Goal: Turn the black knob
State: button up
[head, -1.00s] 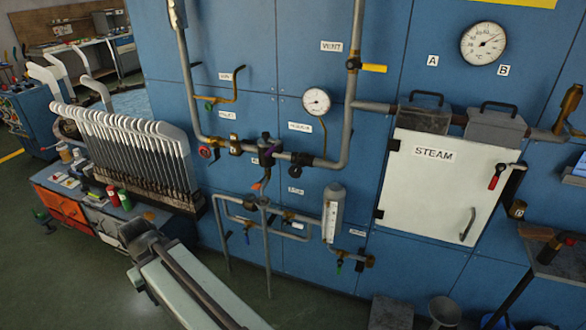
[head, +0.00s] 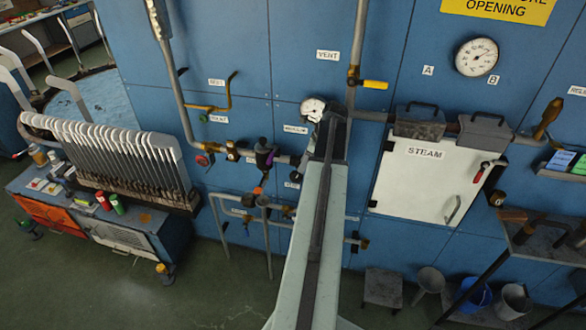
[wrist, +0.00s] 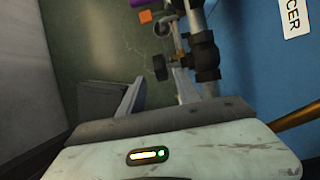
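In the wrist view, the black knob (wrist: 160,67) is a small dark disc on a stem at the side of a black valve body (wrist: 206,55) on a grey pipe. My gripper (wrist: 157,84) is open, its two pale fingers apart on either side of the knob's line, with the knob showing just beyond the tips. I cannot tell whether the fingers touch it. In the head view, my arm covers much of this stretch of pipe, and the knob and fingertips cannot be made out clearly.
A small gauge (head: 313,108) is close above my arm's end. The white STEAM door (head: 418,182) is to the right. A label (wrist: 293,16) shows on the blue panel.

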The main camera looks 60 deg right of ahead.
aim_at(296, 175)
jog(key=b+x, duration=0.7)
jog(key=x, duration=0.1)
jog(key=shift+s+f, duration=0.1)
jog(key=shift+c, duration=0.3)
grip_shut()
